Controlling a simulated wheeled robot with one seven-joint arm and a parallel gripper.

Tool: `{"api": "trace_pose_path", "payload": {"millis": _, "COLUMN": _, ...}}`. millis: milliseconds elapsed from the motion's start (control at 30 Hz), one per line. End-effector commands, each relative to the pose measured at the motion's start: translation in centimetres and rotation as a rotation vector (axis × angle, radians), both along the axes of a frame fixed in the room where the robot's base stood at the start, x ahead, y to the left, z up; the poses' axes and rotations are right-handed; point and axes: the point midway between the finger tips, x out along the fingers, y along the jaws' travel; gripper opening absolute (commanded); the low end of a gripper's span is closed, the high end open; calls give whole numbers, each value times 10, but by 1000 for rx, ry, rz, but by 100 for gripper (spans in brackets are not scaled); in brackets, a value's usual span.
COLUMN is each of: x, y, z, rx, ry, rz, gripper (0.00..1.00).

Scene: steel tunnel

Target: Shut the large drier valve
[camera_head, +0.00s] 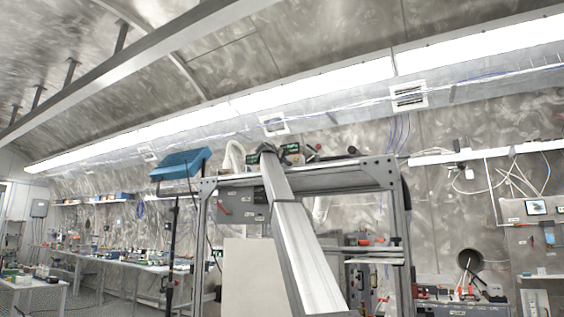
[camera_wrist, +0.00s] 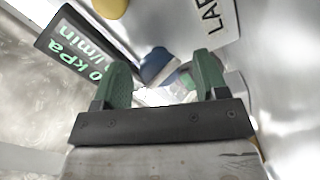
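My gripper (camera_wrist: 163,66) shows in the wrist view with its two green fingers spread apart, and nothing is clearly held between them. Just beyond the fingertips is a dark blue, handle-like part (camera_wrist: 155,64), which may be the large drier valve; I cannot tell its position or whether a finger touches it. A white label (camera_wrist: 207,18) reading "LAR", cut off by the frame, is at upper right. In the head view my gripper (camera_head: 268,150) is at the top of a metal frame rack, small and partly hidden by my arm.
A dark display (camera_wrist: 75,42) with green "kPa" and "l/min" text is left of the fingers. A yellow round part (camera_wrist: 110,7) is at the top. The metal rack (camera_head: 345,178) surrounds the work spot, with a blue box (camera_head: 180,164) on a stand to its left.

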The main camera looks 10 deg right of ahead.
Motion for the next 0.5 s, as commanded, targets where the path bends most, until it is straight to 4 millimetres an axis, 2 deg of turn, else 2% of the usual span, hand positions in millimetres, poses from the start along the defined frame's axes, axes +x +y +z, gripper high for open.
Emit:
{"api": "trace_pose_path", "payload": {"millis": 267, "x": -2, "y": 2, "z": 0, "rx": -1, "ry": -1, "rz": 1, "gripper": 67}}
{"api": "trace_pose_path", "payload": {"millis": 500, "x": -23, "y": 16, "z": -1, "rx": -1, "ry": 0, "rz": 0, "gripper": 67}}
